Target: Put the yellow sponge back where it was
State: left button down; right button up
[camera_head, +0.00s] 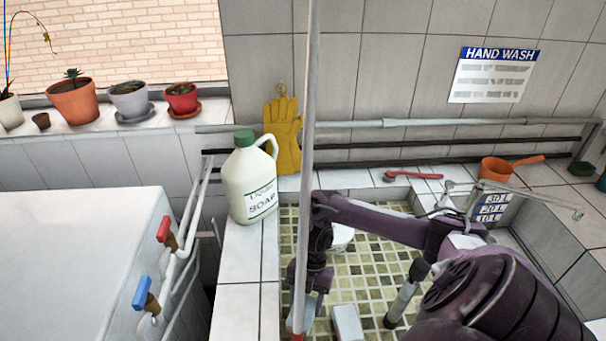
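I cannot make out a yellow sponge in this view. My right arm reaches in from the lower right over the tiled sink (372,270) and bends down at its left side. My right gripper (305,308) points down there, partly behind a thin vertical pipe. A pale bluish patch shows at its end, and I cannot tell whether that is a finger or something held. Its opening is hidden. My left gripper is not in view.
The grey vertical pipe (308,120) crosses the view. A soap jug (249,185) stands on the left ledge before a yellow glove (283,135). A white block (347,323) and a round white object (342,238) are in the sink. The back ledge holds a red brush (412,176) and orange scoop (497,168).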

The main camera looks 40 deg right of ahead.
jog(key=shift+s+a+f, duration=0.25)
jog(key=shift+a+f, duration=0.15)
jog(key=shift+a, duration=0.1)
jog(key=shift+s+a+f, duration=0.25)
jog(key=shift+a+f, duration=0.15)
jog(key=shift+a, duration=0.1)
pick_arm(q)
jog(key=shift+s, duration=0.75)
pick_arm(e)
jog(key=shift+s+a+f, duration=0.1)
jog(key=shift+f, duration=0.15)
jog(key=o, duration=1)
jog(key=shift+d+r, duration=0.3)
jog(key=shift+r, duration=0.3)
jog(key=w+d+b, duration=0.1)
jog(key=d, duration=0.2)
jog(key=w+d+b, duration=0.1)
jog(key=w+d, duration=0.1)
jog(key=d, duration=0.1)
jog(key=w+d+b, duration=0.1)
jog(key=w+d, duration=0.1)
jog(key=shift+d+b, duration=0.35)
jog(key=shift+d, duration=0.05)
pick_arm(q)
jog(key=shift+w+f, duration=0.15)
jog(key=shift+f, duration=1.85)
pick_arm(e)
jog(key=shift+w+d, duration=0.4)
jog(key=shift+d, duration=0.45)
